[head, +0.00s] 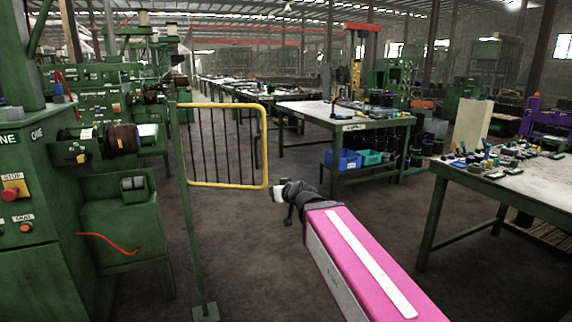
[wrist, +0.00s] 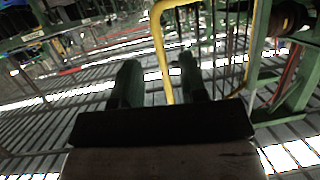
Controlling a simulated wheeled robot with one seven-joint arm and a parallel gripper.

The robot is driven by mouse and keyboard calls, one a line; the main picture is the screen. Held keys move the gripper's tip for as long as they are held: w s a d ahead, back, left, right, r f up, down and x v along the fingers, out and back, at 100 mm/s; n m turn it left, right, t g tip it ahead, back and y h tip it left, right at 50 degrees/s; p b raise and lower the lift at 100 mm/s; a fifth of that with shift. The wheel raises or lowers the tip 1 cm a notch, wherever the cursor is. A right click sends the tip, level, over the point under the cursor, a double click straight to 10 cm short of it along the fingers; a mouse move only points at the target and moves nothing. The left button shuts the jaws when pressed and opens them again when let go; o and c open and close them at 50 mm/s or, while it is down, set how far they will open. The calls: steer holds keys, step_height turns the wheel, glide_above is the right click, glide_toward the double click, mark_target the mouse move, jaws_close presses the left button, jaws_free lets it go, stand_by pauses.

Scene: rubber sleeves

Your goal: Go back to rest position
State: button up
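My gripper (head: 284,194) is at the end of my pink arm, held out low over the floor near the middle of the head view. It is small and dark there, and its fingers cannot be made out. In the wrist view my gripper (wrist: 158,64) shows two dark green fingers standing well apart. No held object shows between them; a yellow bar of the barrier passes behind the gap.
A yellow-framed barrier (head: 265,145) on a green post stands left of my gripper. A green machine (head: 40,180) fills the left side. A table with small parts (head: 520,185) stands right; another workbench (head: 340,125) stands behind. Floor (head: 240,240) between is clear.

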steer(key=s+d+f+m+g+h, duration=0.1)
steer(key=s+d+f+g+h, duration=0.15)
steer(key=d+f, duration=0.5)
steer(key=s+d+f+m+g+h, duration=0.1)
steer(key=d+f+g, duration=0.3)
steer(key=f, duration=0.7)
steer(key=s+d+f+m+g+h, duration=0.3)
steer(key=s+d+f+g, duration=0.2)
steer(key=s+d+f, duration=0.5)
steer(key=shift+d+f+g, duration=0.35)
steer(key=shift+d+f, duration=0.2)
steer(key=shift+d, duration=0.3)
steer(key=shift+h, duration=0.25)
